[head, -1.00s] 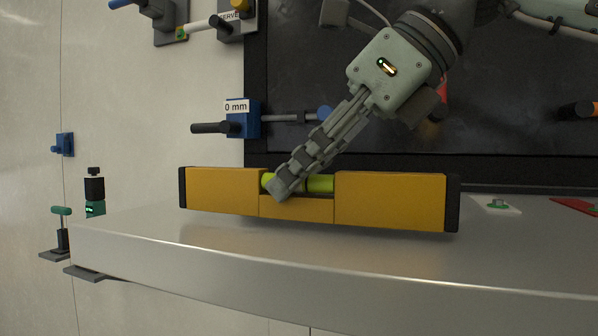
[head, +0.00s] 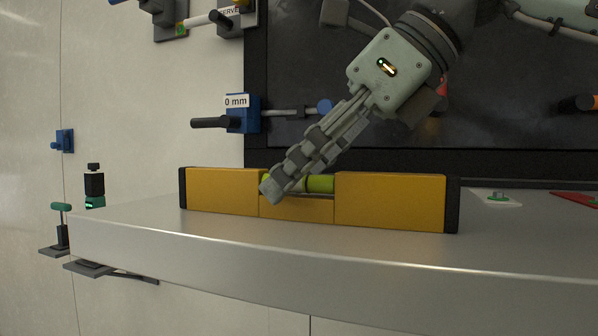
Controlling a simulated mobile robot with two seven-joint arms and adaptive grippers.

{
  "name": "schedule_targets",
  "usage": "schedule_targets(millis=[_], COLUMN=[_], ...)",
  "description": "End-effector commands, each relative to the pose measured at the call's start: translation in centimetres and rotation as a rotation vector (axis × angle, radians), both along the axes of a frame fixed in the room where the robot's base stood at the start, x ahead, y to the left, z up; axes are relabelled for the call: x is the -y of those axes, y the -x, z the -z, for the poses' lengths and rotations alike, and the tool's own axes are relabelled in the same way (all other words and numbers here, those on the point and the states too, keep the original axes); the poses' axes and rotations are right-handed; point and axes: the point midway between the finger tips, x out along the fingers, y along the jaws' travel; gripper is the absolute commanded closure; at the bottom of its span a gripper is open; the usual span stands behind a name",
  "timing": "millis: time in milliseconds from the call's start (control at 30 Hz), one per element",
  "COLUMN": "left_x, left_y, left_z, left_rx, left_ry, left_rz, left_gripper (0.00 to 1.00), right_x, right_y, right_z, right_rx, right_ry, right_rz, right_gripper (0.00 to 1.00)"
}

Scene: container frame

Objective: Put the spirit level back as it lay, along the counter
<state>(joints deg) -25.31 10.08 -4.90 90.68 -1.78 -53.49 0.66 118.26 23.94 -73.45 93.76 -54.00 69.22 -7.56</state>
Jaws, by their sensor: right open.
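The yellow spirit level (head: 390,203) with black end caps and a green vial (head: 320,184) stands lengthwise along the grey counter (head: 380,258), near its front edge. My right gripper (head: 272,190) comes down from the upper right, with its fingertips at the level's middle, in front of the vial's left part. The jaws are open, though one finger mostly hides the other. I cannot tell whether the fingers touch the level. My left gripper is not in view.
A blue fixture labelled 0 mm (head: 243,114) with a black handle is on the wall behind. A white card with a green piece (head: 497,198) and a red piece (head: 577,199) lie at the counter's right. The counter's front strip is clear.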

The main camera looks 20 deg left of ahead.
Motion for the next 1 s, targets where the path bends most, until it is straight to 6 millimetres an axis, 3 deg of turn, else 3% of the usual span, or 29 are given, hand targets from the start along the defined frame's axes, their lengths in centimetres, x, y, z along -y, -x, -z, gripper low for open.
schedule_targets(millis=[233, 700, 1000], left_x=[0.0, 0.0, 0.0], left_y=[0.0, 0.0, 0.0], left_z=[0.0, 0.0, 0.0], left_rx=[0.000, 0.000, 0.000], left_ry=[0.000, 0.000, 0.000], left_rz=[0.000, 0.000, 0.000], left_gripper=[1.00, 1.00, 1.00], right_x=[0.7, 7.1, 8.5], right_y=[0.0, 0.2, 0.3], right_z=[-0.7, -7.2, -8.5], right_rx=[0.000, 0.001, 0.000], right_ry=[-0.001, -0.002, 0.000], right_rz=[0.001, 0.001, 0.000], right_gripper=[0.55, 0.55, 0.55])
